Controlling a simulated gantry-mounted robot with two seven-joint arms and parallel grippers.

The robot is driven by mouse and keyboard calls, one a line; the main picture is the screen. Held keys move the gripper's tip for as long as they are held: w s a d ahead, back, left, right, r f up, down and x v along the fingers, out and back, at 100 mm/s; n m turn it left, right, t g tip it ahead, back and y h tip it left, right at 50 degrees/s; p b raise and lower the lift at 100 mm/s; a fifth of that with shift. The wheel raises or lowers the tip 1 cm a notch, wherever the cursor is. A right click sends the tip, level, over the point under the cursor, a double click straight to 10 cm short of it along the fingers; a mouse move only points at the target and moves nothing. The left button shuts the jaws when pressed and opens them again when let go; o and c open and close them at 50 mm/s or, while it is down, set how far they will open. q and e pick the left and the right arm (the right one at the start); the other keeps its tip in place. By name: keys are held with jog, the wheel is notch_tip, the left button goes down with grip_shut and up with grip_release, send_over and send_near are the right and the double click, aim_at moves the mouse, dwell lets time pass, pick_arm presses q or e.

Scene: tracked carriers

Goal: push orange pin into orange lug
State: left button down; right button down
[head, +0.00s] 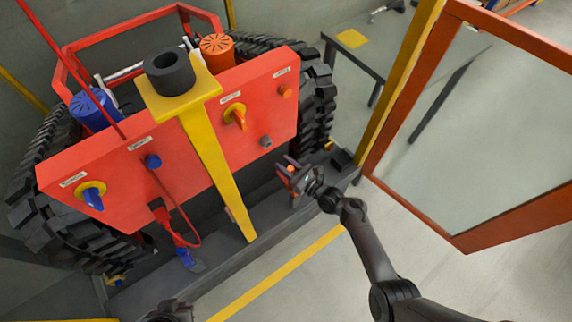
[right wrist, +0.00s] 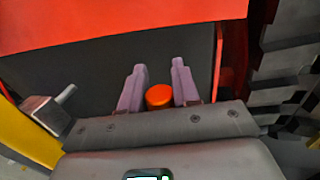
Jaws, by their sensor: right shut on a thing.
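My right gripper (head: 289,178) is low in front of the right end of the red panel, in the head view. It is shut on the orange pin (head: 291,168), whose rounded end shows. In the right wrist view the orange pin (right wrist: 159,96) sits between two mauve fingers (right wrist: 158,88). I cannot make out the orange lug for sure in either view. A dark part (head: 170,312) at the bottom edge of the head view may be my left gripper; its fingers cannot be made out.
The red panel (head: 259,117) carries knobs and an orange button (head: 285,91). A yellow post (head: 215,170) with a dark ring (head: 169,72) on top stands before it. Black tracks (head: 318,95) flank the carrier. An orange-framed screen (head: 455,120) is at right. Open floor (head: 300,292) lies in front.

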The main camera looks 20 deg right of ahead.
jog(key=shift+f, duration=0.3)
jog(key=shift+f+b, duration=0.8)
jog(key=shift+b, duration=0.05)
dwell(0.7)
jog(key=shift+f, duration=0.3)
jog(key=shift+f, duration=0.15)
jog(key=shift+f+b, duration=0.3)
jog(key=shift+f, duration=0.05)
